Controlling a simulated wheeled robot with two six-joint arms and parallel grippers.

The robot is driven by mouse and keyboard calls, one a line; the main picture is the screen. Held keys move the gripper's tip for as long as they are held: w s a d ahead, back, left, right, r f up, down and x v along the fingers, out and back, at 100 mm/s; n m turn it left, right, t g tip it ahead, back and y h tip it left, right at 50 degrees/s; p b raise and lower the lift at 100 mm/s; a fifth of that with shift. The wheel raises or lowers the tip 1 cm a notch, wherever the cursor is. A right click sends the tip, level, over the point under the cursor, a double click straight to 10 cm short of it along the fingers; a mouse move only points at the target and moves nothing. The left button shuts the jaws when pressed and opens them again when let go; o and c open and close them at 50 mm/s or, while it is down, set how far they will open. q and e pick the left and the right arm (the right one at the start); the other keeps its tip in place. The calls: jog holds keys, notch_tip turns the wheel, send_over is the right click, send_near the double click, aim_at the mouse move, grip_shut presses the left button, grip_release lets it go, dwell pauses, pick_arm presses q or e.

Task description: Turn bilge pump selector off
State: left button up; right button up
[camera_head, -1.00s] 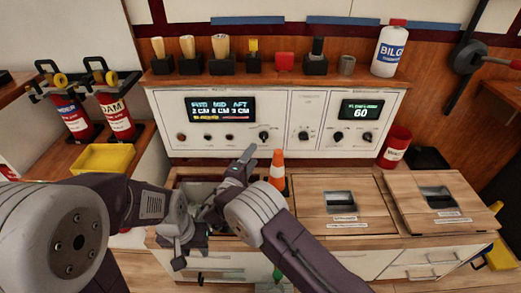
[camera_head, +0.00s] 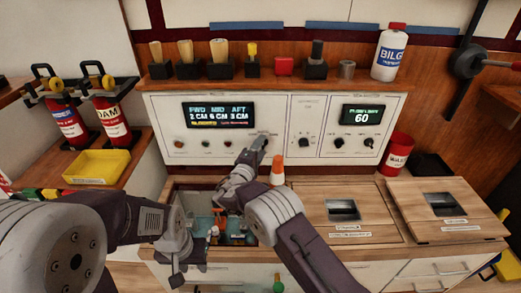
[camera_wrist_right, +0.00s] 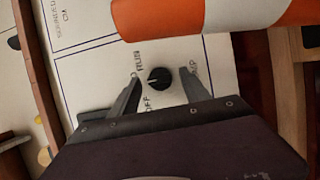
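The selector knob is black and round on the white control panel (camera_head: 160,140). In the right wrist view the knob (camera_wrist_right: 160,78) has a small light mark on its left side. RUN and OFF are printed beside it; a third label is partly hidden. My right gripper (camera_head: 257,146) is at the right end of the left panel section and covers the knob in the head view. In the wrist view the right gripper (camera_wrist_right: 162,82) is open, one finger on each side of the knob; contact is unclear. My left gripper (camera_head: 183,266) hangs low at the left, its fingers unclear.
Another black knob (camera_head: 303,142) is on the middle section. An open compartment (camera_head: 176,188) with small items lies below. A shelf (camera_head: 140,86) with brushes and a bilge bottle (camera_head: 388,52) overhangs the panel.

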grip_shut()
jog(key=shift+d+f+n+t+y+b, duration=0.15)
jog(key=shift+n+t+b, duration=0.4)
jog(key=shift+n, duration=1.05)
jog(key=shift+a+f+n+t+y+b, duration=0.1)
jog(key=shift+n+t+y+b, duration=0.35)
jog(key=shift+n, duration=1.15)
jog(key=shift+d+f+n+t+b, duration=0.15)
jog(key=shift+n+t+b, duration=0.55)
jog(key=shift+n, duration=0.9)
jog(key=shift+o, duration=0.6)
grip_release()
